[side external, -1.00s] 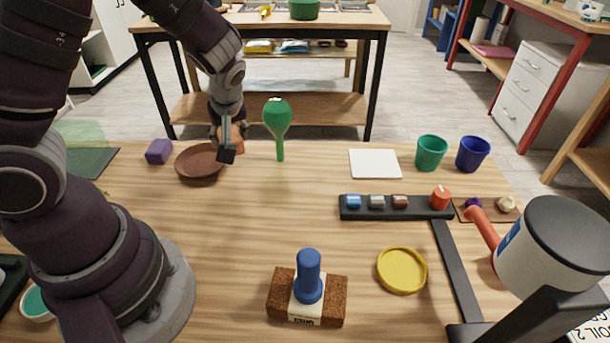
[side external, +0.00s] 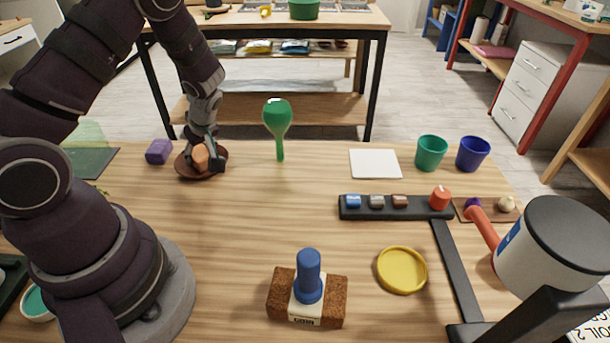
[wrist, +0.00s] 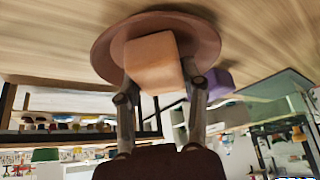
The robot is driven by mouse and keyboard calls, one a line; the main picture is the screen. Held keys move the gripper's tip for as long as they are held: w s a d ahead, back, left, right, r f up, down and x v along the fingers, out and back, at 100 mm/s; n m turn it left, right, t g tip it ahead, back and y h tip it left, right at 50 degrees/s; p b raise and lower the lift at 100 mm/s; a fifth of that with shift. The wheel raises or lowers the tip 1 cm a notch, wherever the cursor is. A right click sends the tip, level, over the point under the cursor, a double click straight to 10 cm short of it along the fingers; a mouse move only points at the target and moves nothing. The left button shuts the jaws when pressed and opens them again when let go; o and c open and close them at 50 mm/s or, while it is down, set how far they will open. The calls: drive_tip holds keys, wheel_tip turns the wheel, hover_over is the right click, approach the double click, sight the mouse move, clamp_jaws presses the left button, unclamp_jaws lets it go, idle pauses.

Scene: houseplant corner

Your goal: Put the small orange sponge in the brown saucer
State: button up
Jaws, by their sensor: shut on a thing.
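The small orange sponge (side external: 200,158) is between the fingers of my gripper (side external: 209,162), over the brown saucer (side external: 185,172) at the back left of the table. In the wrist view the sponge (wrist: 153,62) is a pale orange block held between the two fingertips (wrist: 158,85), with the saucer (wrist: 205,38) round behind it. My gripper is shut on the sponge, low at the saucer. I cannot tell whether the sponge touches the saucer's floor.
A purple block (side external: 159,151) lies just left of the saucer, and a green bulb-shaped object (side external: 278,122) stands to its right. A white square (side external: 375,163) and green and blue cups lie further right. The table's middle left is clear.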

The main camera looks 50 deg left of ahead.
drive_tip(key=o, duration=0.9)
drive_tip(key=shift+f, duration=0.1)
drive_tip(key=s+d+r+m+t+h, duration=0.1)
drive_tip(key=d+r+m+t+h, duration=0.1)
drive_tip(key=d+r+m, duration=0.4)
drive_tip(key=s+d+r+m+t+h, duration=0.1)
drive_tip(key=s+d+r+m+h, duration=0.1)
drive_tip(key=d+r+m, duration=0.4)
drive_tip(key=s+d+r+m+t+h, duration=0.2)
drive_tip(key=d+r+m, duration=0.4)
drive_tip(key=d+r, duration=0.1)
drive_tip(key=shift+s+r+t, duration=0.25)
drive_tip(key=shift+r+t, duration=0.05)
drive_tip(key=shift+r, duration=0.15)
